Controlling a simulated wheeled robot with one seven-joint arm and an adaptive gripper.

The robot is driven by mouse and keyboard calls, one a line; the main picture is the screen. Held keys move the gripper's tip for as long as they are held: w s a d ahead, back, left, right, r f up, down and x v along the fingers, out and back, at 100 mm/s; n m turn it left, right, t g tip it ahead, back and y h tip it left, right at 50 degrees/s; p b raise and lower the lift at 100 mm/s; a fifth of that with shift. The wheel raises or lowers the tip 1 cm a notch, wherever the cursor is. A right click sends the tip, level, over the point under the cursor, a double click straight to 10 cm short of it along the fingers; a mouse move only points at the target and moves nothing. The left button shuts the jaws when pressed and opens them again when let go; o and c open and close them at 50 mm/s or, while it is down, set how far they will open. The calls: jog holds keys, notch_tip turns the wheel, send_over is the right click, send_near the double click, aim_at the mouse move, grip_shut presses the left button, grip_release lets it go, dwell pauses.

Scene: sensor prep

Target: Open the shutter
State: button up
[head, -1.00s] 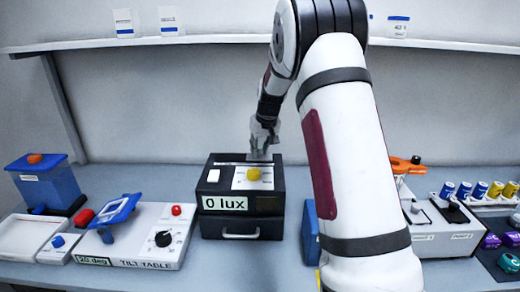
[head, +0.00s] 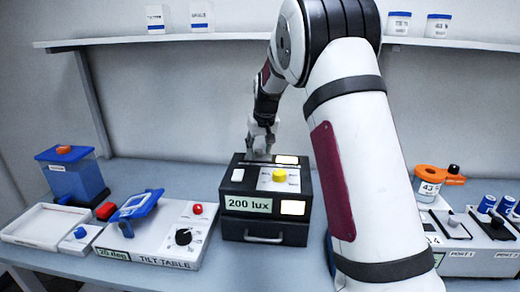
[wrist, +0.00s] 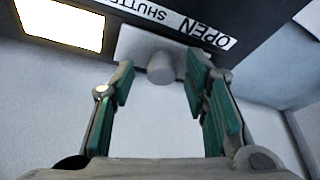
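The black light box (head: 266,229) stands on the bench, and its display reads 200 lux. A window on its top and one on its front glow. In the wrist view, the shutter's grey plate with a round knob (wrist: 160,68) sits beside the word OPEN (wrist: 208,34), and the glowing window (wrist: 60,24) is uncovered to its left. My gripper (head: 261,150) is at the back edge of the box top. In the wrist view my gripper (wrist: 160,72) has its green-padded fingers apart, with the knob between the tips and gaps on both sides.
The tilt table (head: 150,240) with a blue tilted plate is left of the box. A yellow knob (head: 279,175) sits on the box top. A blue container (head: 75,178) and white tray (head: 45,225) are farther left. An orange-topped jar (head: 429,183) stands right of my arm.

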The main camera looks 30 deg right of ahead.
jog(key=d+v, duration=0.1)
jog(key=v, duration=1.1)
jog(key=shift+a, duration=0.45)
jog(key=s+a+r+n, duration=0.1)
jog(key=s+a+r, duration=0.1)
jog(key=s+a, duration=0.5)
jog(key=s+a+r, duration=0.3)
jog(key=s, duration=0.9)
jog(key=s+a+f, duration=0.2)
jog(key=s+f, duration=0.1)
jog(key=s, duration=0.6)
jog(key=s+a+f+n, duration=0.1)
jog(key=s+a+f, duration=0.2)
jog(key=s, duration=0.7)
jog(key=shift+a+f+y, duration=0.3)
jog(key=shift+f+y, duration=0.1)
jog(key=shift+f, duration=0.3)
